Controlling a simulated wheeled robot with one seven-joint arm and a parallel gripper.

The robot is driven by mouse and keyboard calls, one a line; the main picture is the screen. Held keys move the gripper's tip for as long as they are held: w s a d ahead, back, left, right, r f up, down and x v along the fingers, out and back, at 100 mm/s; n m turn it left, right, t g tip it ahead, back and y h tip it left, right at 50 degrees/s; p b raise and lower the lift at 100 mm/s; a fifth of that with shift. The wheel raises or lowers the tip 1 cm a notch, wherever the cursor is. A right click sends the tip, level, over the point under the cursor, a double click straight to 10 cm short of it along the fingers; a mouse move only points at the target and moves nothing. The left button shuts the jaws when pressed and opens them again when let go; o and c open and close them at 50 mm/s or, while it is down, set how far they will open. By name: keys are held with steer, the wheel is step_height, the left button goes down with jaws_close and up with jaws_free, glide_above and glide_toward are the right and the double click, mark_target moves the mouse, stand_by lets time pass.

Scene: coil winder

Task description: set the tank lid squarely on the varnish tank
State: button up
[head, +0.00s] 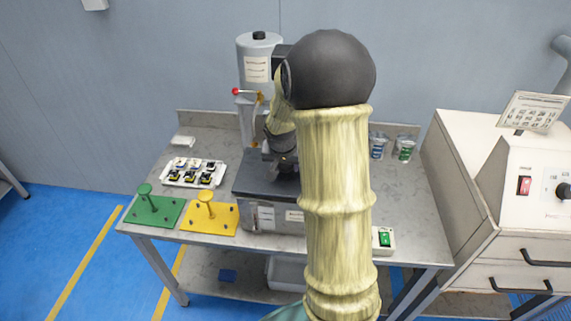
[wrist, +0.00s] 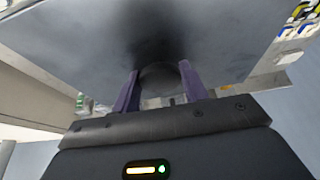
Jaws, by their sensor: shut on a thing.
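The tank lid is a flat dark grey plate (head: 252,182), and its underside-near area fills much of the wrist view (wrist: 90,50). My gripper (wrist: 158,72) has its two purple fingers either side of the lid's dark round knob (wrist: 160,80). In the head view my gripper (head: 282,165) points down over the lid, partly hidden by my arm. The varnish tank (head: 254,219) is the grey box with white labels directly under the lid. The lid looks close to level; I cannot tell whether it touches the rim. My arm hides its right side.
A green plate (head: 164,213) and a yellow plate (head: 222,219), each with a knob, lie left on the table. A white tray (head: 221,177) of small parts is behind them. A grey column machine (head: 257,85) stands behind; cups (head: 405,150) and a green switch (head: 385,240) are right.

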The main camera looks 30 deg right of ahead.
steer(key=shift+w+f+b, duration=0.1)
steer(key=shift+f+b, duration=0.8)
stand_by(0.5)
steer(key=o, duration=1.3)
steer(key=shift+o, duration=0.4)
steer(key=shift+a+r, duration=0.15)
steer(key=shift+r, duration=0.5)
steer(key=v, duration=1.6)
steer(key=shift+s, duration=0.35)
steer(key=shift+a+f, duration=0.1)
